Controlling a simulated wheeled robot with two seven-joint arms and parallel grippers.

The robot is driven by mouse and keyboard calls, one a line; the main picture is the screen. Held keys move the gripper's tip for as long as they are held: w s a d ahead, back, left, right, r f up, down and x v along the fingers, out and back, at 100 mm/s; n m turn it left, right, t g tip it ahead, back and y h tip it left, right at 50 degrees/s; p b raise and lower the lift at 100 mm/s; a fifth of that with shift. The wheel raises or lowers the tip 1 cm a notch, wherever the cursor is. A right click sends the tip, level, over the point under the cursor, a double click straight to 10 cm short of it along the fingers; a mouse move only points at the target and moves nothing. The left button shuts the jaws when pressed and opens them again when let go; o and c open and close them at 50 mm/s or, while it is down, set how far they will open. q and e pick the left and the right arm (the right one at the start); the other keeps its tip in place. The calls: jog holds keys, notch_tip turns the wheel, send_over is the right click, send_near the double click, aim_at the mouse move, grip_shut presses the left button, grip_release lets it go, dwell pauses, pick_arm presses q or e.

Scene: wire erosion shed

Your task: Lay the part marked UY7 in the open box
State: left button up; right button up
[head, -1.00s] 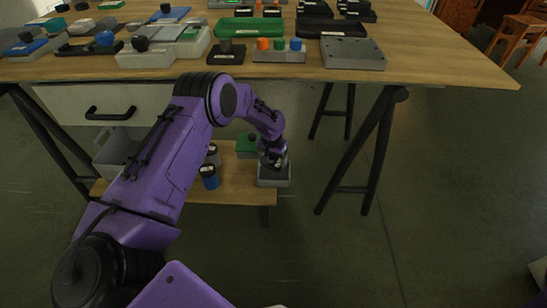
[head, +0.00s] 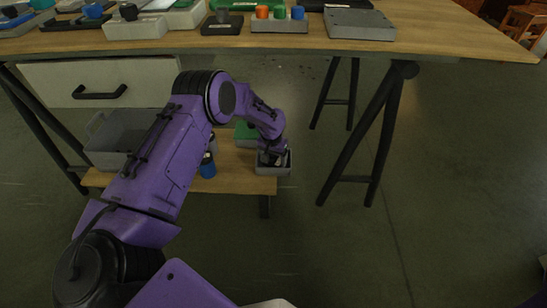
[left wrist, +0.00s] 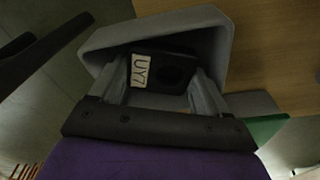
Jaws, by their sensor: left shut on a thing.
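The part marked UY7 (left wrist: 142,72) is a black block with a white label and a dark round recess or knob. My left gripper (left wrist: 163,75) is shut on it, one finger at each side. It also shows in the head view (head: 271,153), low over the shelf. The open box (left wrist: 185,22) is grey with raised walls, and in the head view it stands at the shelf's right end (head: 274,170). The part and fingertips are within the box's outline, at or inside its opening. Whether the part touches the floor cannot be told. My right gripper is out of view.
The wooden low shelf (head: 235,184) also bears a green thing (head: 245,133), a blue-bodied container (head: 207,170) and a grey bin (head: 118,135). The workbench (head: 430,45) with several parts is above, its black trestle leg (head: 375,130) to the right. Floor right of the box is clear.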

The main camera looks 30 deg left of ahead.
pick_arm(q)
jog(key=shift+f+b, duration=0.3)
jog(key=shift+f, duration=0.2)
jog(key=o, duration=1.6)
